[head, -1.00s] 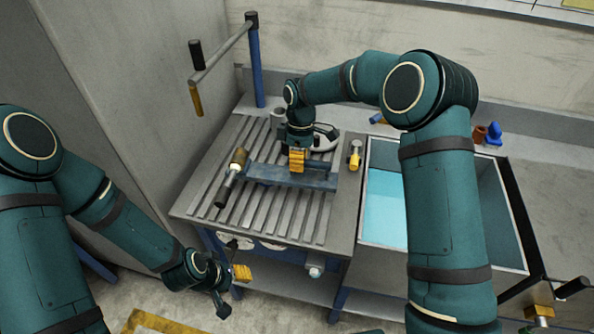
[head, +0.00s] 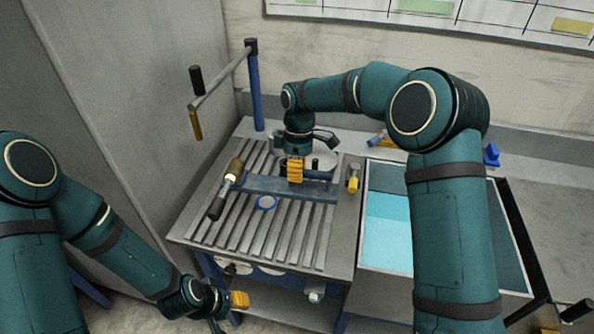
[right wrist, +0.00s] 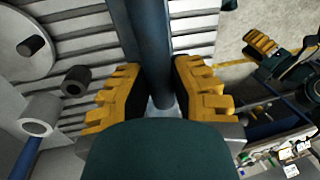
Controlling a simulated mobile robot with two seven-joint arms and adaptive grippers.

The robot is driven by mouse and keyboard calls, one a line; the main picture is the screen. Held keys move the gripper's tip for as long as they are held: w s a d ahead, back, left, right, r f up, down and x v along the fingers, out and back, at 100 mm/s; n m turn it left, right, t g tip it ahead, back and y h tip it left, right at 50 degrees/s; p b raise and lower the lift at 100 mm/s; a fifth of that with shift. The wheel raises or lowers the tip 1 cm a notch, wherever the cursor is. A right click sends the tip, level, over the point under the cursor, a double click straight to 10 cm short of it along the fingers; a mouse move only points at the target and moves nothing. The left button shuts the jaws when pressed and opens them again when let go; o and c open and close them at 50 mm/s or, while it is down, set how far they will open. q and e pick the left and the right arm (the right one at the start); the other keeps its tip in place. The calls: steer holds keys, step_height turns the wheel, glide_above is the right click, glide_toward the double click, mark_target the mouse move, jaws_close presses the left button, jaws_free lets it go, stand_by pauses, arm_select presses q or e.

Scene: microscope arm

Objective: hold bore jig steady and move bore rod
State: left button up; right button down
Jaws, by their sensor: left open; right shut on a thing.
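A blue-grey bar (head: 265,186), which looks like the bore jig, lies across the slotted bench top. My right gripper (head: 295,172) is over its middle, pointing down. In the right wrist view its yellow fingers (right wrist: 157,98) are shut on a dark blue-grey rod (right wrist: 150,45), with the wider bar behind it. I cannot tell whether this rod is the bore rod or part of the jig. A dark-handled tool with a brass-coloured end (head: 228,186) lies at the bar's left end. My left gripper (head: 240,299) is open and empty, low in front of the bench.
A blue ring (head: 266,202) shows on the slats before the bar. A pale round disc (head: 322,158) is behind my right gripper. A post with a swing arm (head: 225,72) stands at the back left. A blue-lined basin (head: 388,235) is on the right. The front slats (head: 255,240) are clear.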

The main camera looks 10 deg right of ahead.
mark_target(297, 186)
arm_select(q)
steer(key=shift+f+b, duration=2.2)
steer(key=shift+f, duration=0.05)
arm_select(e)
steer(key=shift+s+f, duration=0.1)
steer(key=shift+f, duration=4)
arm_select(q)
steer(key=shift+o, duration=0.2)
steer(key=shift+f, duration=0.2)
arm_select(e)
steer(key=shift+f, duration=0.4)
